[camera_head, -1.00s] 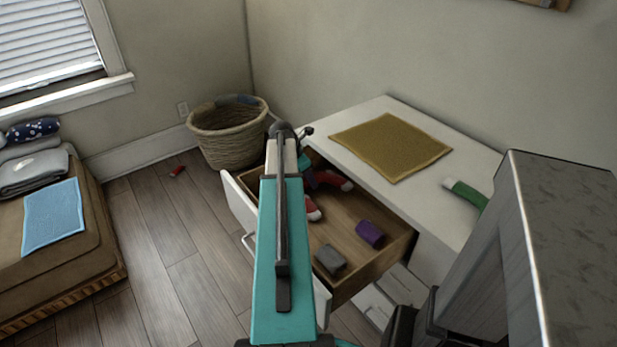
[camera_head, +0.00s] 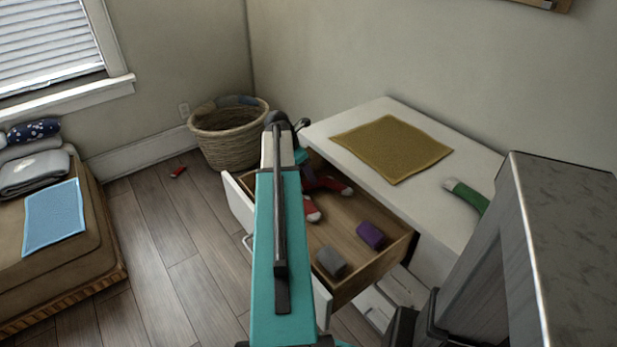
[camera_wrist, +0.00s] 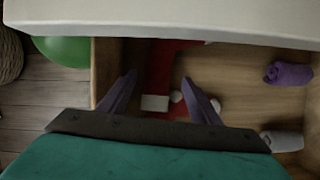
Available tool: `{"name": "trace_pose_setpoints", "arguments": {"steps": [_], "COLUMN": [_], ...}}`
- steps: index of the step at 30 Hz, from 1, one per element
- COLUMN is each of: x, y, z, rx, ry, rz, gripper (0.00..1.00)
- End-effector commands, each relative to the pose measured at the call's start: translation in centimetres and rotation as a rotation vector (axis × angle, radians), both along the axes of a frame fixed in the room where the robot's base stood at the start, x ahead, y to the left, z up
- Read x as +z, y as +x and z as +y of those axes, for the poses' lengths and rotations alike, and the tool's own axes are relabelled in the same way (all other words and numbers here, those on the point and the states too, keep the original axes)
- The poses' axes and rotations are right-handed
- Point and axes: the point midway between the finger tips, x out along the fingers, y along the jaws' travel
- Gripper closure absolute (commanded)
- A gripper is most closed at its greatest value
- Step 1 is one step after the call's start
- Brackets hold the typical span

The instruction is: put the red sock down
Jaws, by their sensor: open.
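Red sock fabric with pale ends lies in the open drawer; one red piece (camera_head: 311,213) shows near my arm and another (camera_head: 338,187) farther back. My arm hides part of them, so I cannot tell where each sock ends. In the wrist view, a red sock (camera_wrist: 160,66) with a white band lies on the drawer floor beneath and between the purple fingers of my gripper (camera_wrist: 158,80). The fingers are apart, with no cloth visibly pinched. My gripper is hidden behind the arm in the head view.
The open drawer (camera_head: 396,255) also holds a purple roll (camera_head: 370,235) and a grey roll (camera_head: 331,262). A mustard cloth (camera_head: 392,149) and a green sock (camera_head: 466,195) lie on the dresser top. A wicker basket (camera_head: 230,146) stands behind; a small red thing (camera_head: 178,172) lies on the floor.

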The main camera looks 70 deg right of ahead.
Motion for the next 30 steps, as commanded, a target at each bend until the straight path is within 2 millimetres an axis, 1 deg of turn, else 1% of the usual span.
{"name": "trace_pose_setpoints", "arguments": {"steps": [1,6,12,15,21,30], "x": [0.9,3.2,5.7,6.7,7.5,7.5], "y": [0.2,0.8,1.5,1.7,1.9,1.9], "z": [0.2,1.0,1.9,2.1,2.5,2.5], "rx": [0.0,0.0,0.0,0.0,-0.001,0.0], "ry": [-0.003,-0.003,-0.001,-0.002,0.0,0.0], "rz": [-0.002,-0.002,0.0,-0.001,0.0,0.0], "gripper": [0.42,0.42,0.42,0.42,0.42,0.42]}}
